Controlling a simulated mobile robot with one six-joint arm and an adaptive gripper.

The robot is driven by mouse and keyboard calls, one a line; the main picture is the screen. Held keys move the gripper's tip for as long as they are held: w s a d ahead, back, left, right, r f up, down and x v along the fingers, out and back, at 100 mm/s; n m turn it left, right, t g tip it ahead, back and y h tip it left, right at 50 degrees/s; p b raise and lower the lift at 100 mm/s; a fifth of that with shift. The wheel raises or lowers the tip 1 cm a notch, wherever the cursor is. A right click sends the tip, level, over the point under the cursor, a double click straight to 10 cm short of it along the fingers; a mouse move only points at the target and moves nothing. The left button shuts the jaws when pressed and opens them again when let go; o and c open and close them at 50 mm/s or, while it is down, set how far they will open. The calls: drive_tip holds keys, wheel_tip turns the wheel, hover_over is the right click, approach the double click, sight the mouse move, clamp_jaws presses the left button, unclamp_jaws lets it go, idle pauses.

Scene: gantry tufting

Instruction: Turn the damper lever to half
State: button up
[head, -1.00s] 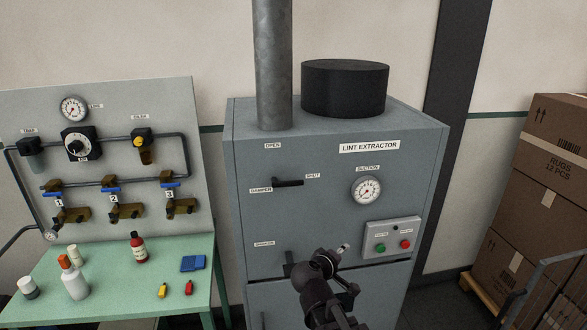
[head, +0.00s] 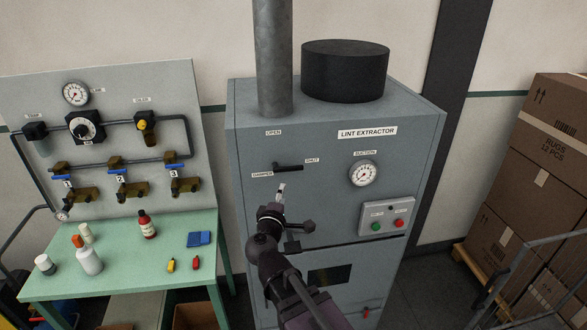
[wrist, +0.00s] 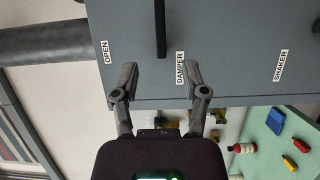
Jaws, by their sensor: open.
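The damper lever (head: 288,167) is a black bar on the front of the grey lint extractor (head: 330,225). It lies about level, its right end towards the SHUT label (head: 312,161). The OPEN label (head: 273,133) is above its left end and the DAMPER label (head: 262,174) is left of it. In the wrist view the lever (wrist: 160,28) stands upright in the picture, ahead of my gripper (wrist: 160,72). The two fingers are spread and empty, one on each side of the lever's line. No contact with the lever shows.
A suction gauge (head: 363,173) and a panel with green and red buttons (head: 390,215) are right of the lever. A green table (head: 120,270) with bottles stands left, below a valve board (head: 190,105). Stacked cartons (head: 525,190) stand right.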

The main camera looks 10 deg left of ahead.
sight(293, 170)
drive_tip(key=shift+w, duration=0.1)
drive_tip(key=shift+w+d, duration=0.2)
drive_tip(key=shift+w, duration=6.6)
clamp_jaws()
